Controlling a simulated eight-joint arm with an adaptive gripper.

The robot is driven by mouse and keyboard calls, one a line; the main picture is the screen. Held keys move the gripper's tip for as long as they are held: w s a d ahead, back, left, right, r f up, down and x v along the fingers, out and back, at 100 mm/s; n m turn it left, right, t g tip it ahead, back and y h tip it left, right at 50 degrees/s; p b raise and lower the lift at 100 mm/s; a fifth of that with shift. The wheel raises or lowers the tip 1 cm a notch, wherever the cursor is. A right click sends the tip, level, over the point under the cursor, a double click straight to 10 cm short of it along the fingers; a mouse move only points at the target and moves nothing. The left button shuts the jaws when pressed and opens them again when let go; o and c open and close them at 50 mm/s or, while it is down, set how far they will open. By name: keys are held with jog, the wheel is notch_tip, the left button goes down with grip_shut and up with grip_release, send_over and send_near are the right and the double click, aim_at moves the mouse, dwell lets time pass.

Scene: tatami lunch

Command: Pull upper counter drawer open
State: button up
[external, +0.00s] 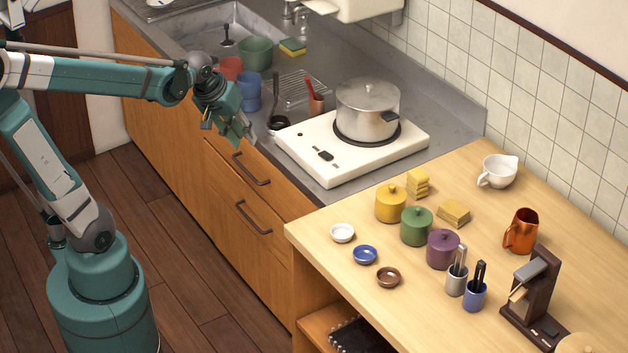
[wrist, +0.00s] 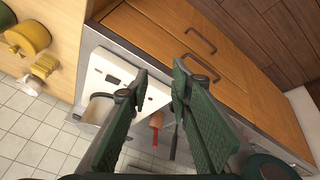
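The upper counter drawer (external: 222,160) is a wooden front just under the grey countertop, and it looks flush with the cabinet. Its dark bar handle (external: 251,169) runs across the front; in the wrist view the handle (wrist: 202,68) lies beyond the fingertips, to their right. My gripper (external: 246,138) is above and apart from the handle, near the counter edge. In the wrist view my gripper (wrist: 160,74) has its two green fingers spread, with nothing held between them.
The lower drawer (external: 230,205) has a similar handle (external: 254,218). A white stove (external: 310,155) with a steel pot (external: 367,108) stands on the counter (external: 445,140), right of my gripper. Cups and a ladle (external: 275,118) are close behind it. The wooden floor before the drawers is clear.

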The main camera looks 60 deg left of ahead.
jog(key=w+a+f+n+g, duration=0.2)
jog(key=w+a+f+n, duration=0.5)
jog(key=a, duration=0.4)
jog(key=n+g, duration=0.1)
jog(key=n, duration=0.3)
send_near(241, 165)
jog(key=shift+a+h, duration=0.3)
jog(key=shift+w+f+b, duration=0.25)
jog(key=shift+f+b, duration=0.15)
jog(key=shift+f, duration=0.85)
jog(key=shift+w+f+b, duration=0.25)
jog(key=shift+f+b, duration=0.15)
jog(key=shift+f, duration=0.9)
jog(key=shift+w+f+b, duration=0.25)
jog(key=shift+f+b, duration=0.15)
jog(key=shift+f, duration=0.85)
jog(key=shift+c, duration=0.5)
grip_shut()
